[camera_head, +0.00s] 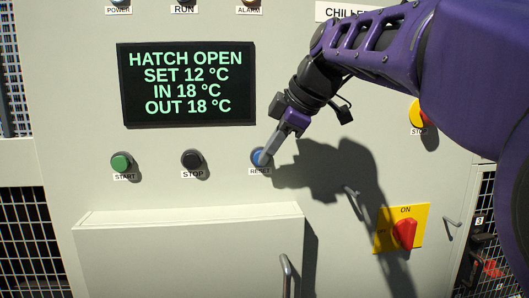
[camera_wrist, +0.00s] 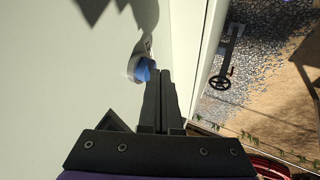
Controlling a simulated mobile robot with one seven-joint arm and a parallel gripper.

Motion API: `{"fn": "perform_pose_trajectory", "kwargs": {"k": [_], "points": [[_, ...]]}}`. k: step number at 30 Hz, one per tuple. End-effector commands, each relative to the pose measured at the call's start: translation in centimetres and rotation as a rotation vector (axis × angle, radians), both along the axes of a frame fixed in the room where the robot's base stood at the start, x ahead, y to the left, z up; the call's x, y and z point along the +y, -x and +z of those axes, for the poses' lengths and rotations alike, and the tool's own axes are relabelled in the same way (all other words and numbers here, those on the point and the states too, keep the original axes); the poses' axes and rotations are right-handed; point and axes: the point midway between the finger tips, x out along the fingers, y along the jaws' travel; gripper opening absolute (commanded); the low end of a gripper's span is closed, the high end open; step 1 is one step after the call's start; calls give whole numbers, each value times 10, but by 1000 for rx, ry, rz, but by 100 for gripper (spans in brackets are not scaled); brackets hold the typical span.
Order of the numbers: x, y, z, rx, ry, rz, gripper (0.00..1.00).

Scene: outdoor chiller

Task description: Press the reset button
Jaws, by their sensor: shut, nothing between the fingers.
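The blue reset button (camera_head: 258,156) sits in a metal ring on the pale panel, above a label reading RESET. My gripper (camera_head: 267,155) is shut and empty, with its fingertips right at the button's right side in the head view. In the wrist view, the blue button (camera_wrist: 143,70) shows just left of and beyond the shut fingertips (camera_wrist: 163,72). I cannot tell whether the fingertips touch it. The display (camera_head: 186,83) reads HATCH OPEN, SET 12 °C, IN 18 °C, OUT 18 °C.
A green START button (camera_head: 121,162) and a black STOP button (camera_head: 192,159) sit to the left. A red stop button (camera_head: 419,114) on yellow and a red rotary switch (camera_head: 404,233) are at right. A box-like cover (camera_head: 180,250) with a handle (camera_head: 286,275) juts out below.

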Motion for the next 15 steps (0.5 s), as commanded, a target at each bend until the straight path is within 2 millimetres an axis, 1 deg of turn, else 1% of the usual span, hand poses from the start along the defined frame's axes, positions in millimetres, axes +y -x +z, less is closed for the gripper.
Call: {"fn": "perform_pose_trajectory", "kwargs": {"k": [4,11,15], "points": [[0,-2,1,1,-1,1,0],[3,-19,2,-2,-1,2,0],[3,-22,1,-6,-3,-2,0]]}}
